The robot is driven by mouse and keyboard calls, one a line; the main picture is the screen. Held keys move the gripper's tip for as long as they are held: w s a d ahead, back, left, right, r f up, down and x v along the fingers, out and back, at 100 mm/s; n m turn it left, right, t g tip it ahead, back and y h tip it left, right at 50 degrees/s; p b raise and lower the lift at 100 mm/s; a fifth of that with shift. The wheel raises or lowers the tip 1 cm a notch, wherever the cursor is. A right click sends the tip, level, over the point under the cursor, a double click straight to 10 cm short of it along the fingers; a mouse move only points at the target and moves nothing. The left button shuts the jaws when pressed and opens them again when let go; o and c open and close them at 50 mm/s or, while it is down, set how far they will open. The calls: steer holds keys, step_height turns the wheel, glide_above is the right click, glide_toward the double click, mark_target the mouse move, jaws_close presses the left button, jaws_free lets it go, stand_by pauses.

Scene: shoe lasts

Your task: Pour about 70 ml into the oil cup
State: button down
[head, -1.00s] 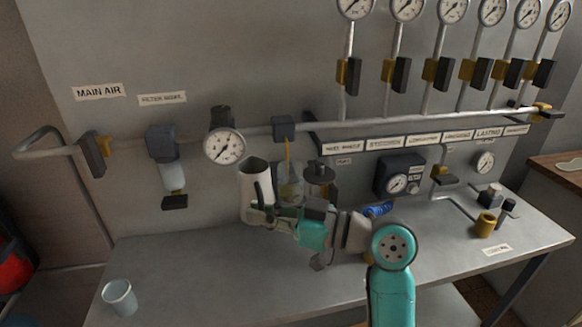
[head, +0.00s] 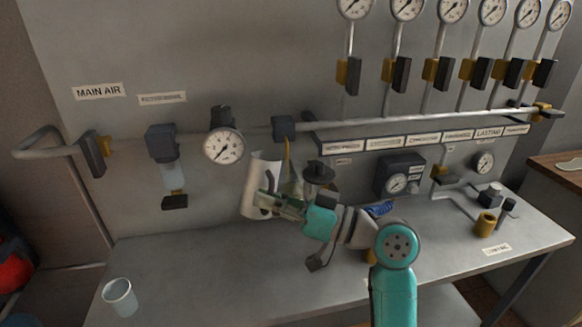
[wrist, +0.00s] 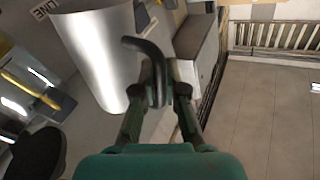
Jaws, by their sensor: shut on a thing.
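A pale metal jug (head: 259,176) is held above the bench, in front of the panel. My gripper (head: 266,204) is shut on the jug's dark handle. In the wrist view my gripper (wrist: 160,92) pinches the handle, with the shiny jug (wrist: 103,52) at its left. The jug's contents are hidden, and I cannot see a stream or the cup's level.
A dark round-topped fitting (head: 319,172) stands just right of the oil cup. A pressure gauge (head: 222,146) and a filter bowl (head: 172,178) are on the left. A light blue cup (head: 119,297) stands at the bench's front left. The bench (head: 200,270) is clear between.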

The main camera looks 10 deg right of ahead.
steer(key=w+d+r+m+t, duration=0.2)
steer(key=r+m+t, duration=0.3)
steer(key=m, duration=0.6)
steer(key=shift+d+r+t, duration=0.3)
steer(key=shift+d+r, duration=0.3)
steer(key=shift+r, duration=0.2)
steer(key=shift+w+d+f+m+t+h+p, duration=0.15)
steer(key=shift+m+t+h+p, duration=0.15)
steer(key=shift+m, duration=0.35)
steer(key=shift+d+f+m+t+h+p, duration=0.1)
steer(key=shift+m+t+h+p, duration=0.1)
steer(key=shift+m+t, duration=0.35)
steer(key=shift+w+d+r+m+p, duration=0.15)
steer(key=shift+r+m+p, duration=0.2)
steer(key=shift+m, duration=0.35)
steer(key=shift+t+p, duration=0.25)
steer(key=shift+p, duration=0.1)
steer(key=shift+d+r+m+t+h+p, duration=0.1)
steer(key=shift+r+m+t+h+p, duration=0.15)
steer(key=shift+m, duration=0.35)
steer(key=shift+d+r+m+t+h+p, duration=0.15)
steer(key=shift+m+t+h+p, duration=0.2)
steer(key=shift+m, duration=0.25)
stand_by(0.9)
steer(key=shift+a+f, duration=0.1)
steer(key=shift+a, duration=0.05)
